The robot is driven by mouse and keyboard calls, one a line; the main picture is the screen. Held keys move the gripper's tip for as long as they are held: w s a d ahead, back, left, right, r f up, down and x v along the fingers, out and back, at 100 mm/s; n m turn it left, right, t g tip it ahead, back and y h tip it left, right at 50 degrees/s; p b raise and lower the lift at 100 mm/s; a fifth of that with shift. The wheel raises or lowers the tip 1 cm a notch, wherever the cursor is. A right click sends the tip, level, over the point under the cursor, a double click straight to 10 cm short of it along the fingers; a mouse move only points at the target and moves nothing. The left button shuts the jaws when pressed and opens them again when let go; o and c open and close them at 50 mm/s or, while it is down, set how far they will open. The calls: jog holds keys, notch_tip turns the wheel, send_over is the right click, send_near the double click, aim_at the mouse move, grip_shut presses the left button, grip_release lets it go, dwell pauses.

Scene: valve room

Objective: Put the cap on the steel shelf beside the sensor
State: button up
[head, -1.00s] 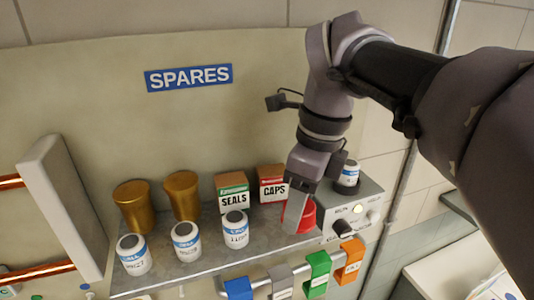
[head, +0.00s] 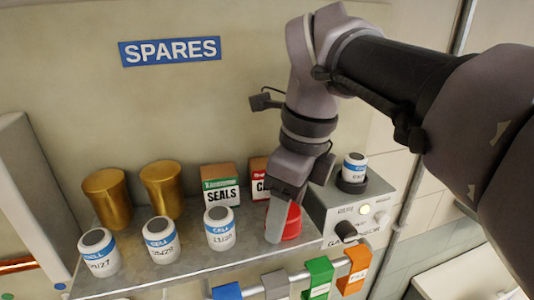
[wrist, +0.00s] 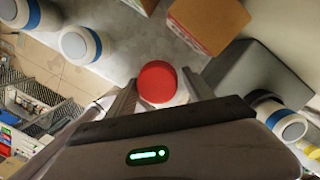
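The red cap (head: 291,222) sits on the steel shelf (head: 190,262), just left of the grey gas sensor box (head: 322,212). My gripper (head: 283,218) points down at the cap, with one pale finger in front of its left part. In the wrist view the cap (wrist: 157,82) lies between my two spread fingers (wrist: 160,88), with a gap visible on its right side. Contact on the left side is hard to tell. The sensor box (wrist: 255,78) is to the right of the right finger there.
Two brass cups (head: 107,198) and several white cells (head: 219,228) stand on the shelf to the left. The SEALS box (head: 220,184) and CAPS box (head: 259,178) are behind. A cell (head: 354,168) sits on the sensor. Coloured tags (head: 318,275) hang along the front rail.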

aim_at(298, 213)
jog(key=shift+o, duration=0.6)
jog(key=shift+d, duration=0.3)
jog(key=shift+s+a+r, duration=0.1)
jog(key=shift+a+r, duration=0.05)
jog(key=shift+a, duration=0.1)
notch_tip(298, 213, up, 12)
jog(key=d+p, duration=0.1)
jog(key=p, duration=0.3)
jog(key=shift+s+d, duration=0.35)
jog(key=shift+d, duration=0.05)
